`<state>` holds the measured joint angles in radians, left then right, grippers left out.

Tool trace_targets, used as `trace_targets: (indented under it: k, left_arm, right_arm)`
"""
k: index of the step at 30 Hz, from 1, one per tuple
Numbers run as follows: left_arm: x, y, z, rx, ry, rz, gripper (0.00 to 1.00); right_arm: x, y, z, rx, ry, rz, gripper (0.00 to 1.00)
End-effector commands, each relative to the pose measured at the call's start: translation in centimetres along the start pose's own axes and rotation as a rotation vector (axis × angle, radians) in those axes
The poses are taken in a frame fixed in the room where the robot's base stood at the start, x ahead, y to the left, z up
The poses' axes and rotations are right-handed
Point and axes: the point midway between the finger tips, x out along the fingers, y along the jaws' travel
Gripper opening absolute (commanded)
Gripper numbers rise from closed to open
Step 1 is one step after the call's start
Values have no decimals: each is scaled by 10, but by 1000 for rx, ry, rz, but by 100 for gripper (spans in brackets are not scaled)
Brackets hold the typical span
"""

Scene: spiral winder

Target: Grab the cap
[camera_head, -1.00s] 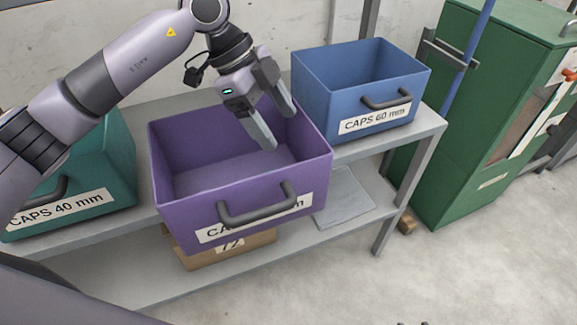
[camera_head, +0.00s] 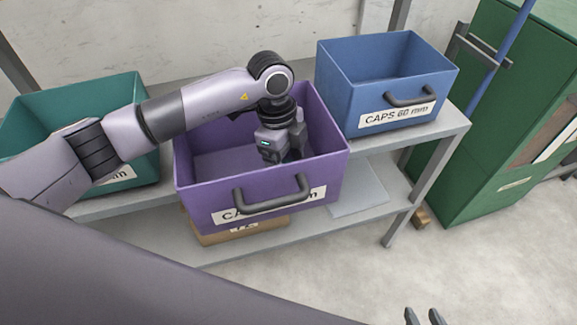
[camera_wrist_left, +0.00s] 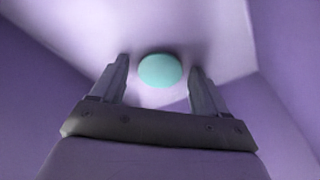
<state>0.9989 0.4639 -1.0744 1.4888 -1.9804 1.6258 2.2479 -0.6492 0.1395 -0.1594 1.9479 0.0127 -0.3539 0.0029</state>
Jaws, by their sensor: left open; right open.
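The cap (camera_wrist_left: 160,70), a round, flat teal disc, lies inside the purple bin (camera_head: 262,190). In the left wrist view it shows between and just beyond my left fingertips, with the fingers apart on either side of it. In the head view the cap is hidden by the bin's wall and my arm. My left gripper (camera_head: 282,152) reaches down into the bin and is open and empty. My right gripper (camera_head: 424,314) is open and empty at the bottom edge of the head view, far from the bin.
The purple bin's walls surround my left gripper. A teal bin (camera_head: 85,100) stands to its left and a blue bin (camera_head: 395,70) labelled CAPS 60 mm to its right, on a grey shelf (camera_head: 455,122). A green cabinet (camera_head: 490,130) stands at right. The floor in front is clear.

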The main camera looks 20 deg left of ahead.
Motion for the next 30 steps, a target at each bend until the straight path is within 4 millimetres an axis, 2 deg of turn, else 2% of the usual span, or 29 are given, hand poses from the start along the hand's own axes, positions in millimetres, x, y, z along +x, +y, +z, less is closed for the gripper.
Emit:
trace_targets:
  k: [4, 5, 9, 22, 26, 30]
  left_arm:
    - [0, 0, 0, 0, 0, 0, 75]
    - [0, 0, 0, 0, 0, 0, 68]
    - [0, 0, 0, 0, 0, 0, 22]
    - [-7, -1, -1, 1, 1, -3, 22]
    - [-20, -1, -3, 1, 1, -3, 22]
    - [-48, -1, -7, 2, 1, -6, 22]
  right_arm:
    - [0, 0, 0, 0, 0, 0, 43]
    - [0, 0, 0, 0, 0, 0, 43]
    - [0, 0, 0, 0, 0, 0, 43]
    - [0, 0, 0, 0, 0, 0, 43]
    - [0, 0, 0, -1, 0, 0, 43]
    - [0, 0, 1, -1, 1, 0, 43]
